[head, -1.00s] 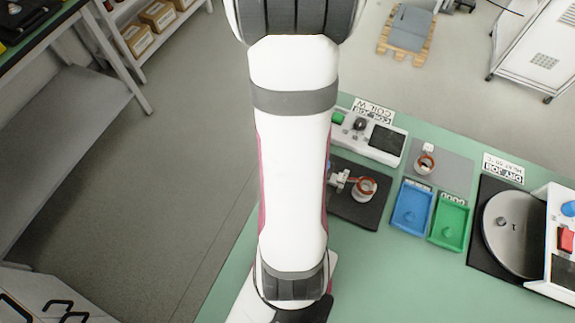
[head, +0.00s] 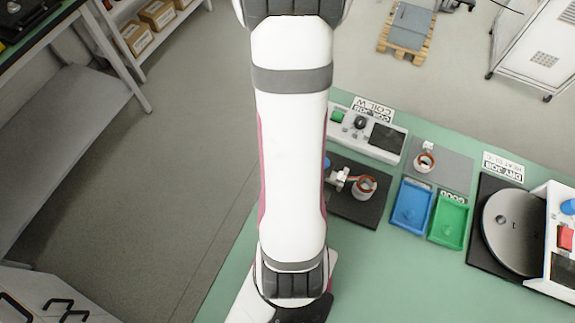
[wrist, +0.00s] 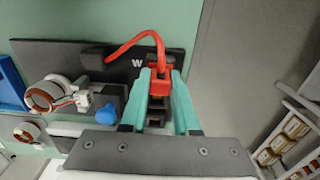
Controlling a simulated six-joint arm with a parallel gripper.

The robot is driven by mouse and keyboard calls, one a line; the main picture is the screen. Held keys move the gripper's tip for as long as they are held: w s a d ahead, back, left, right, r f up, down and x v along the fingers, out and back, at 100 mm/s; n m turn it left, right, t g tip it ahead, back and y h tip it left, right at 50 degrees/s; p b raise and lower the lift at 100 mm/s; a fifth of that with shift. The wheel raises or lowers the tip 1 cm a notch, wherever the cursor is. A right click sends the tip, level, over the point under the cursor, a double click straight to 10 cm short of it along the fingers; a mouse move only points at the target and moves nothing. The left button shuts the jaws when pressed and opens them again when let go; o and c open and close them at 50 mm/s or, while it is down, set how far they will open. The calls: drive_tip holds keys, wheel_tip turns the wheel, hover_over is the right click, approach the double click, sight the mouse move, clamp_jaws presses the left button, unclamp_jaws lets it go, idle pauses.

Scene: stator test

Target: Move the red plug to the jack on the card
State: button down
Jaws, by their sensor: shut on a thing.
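In the wrist view the red plug (wrist: 160,87) sits between the teal fingertips of my gripper (wrist: 160,80), which is shut on it. A red cable (wrist: 130,43) curves from the plug to a black holder on the dark mat. A dark block with slots (wrist: 156,113) shows between my fingers, close to the plug; whether they touch I cannot tell. A white letter W (wrist: 137,64) is marked beside the plug. No jack on a card can be made out clearly. In the head view my arm hides the gripper and the plug.
A copper-wound stator (head: 365,188) with a white connector (wrist: 82,99) is on the dark mat (head: 350,212). A blue knob (wrist: 106,112) is close left of my fingers. The COIL W tester (head: 385,138), blue tray (head: 411,205) and green tray (head: 449,221) stand to the right.

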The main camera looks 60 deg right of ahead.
drive_tip(key=c, duration=0.6)
unclamp_jaws()
wheel_tip(320, 180, up, 16)
drive_tip(key=shift+f, duration=0.1)
drive_tip(key=shift+o, duration=0.4)
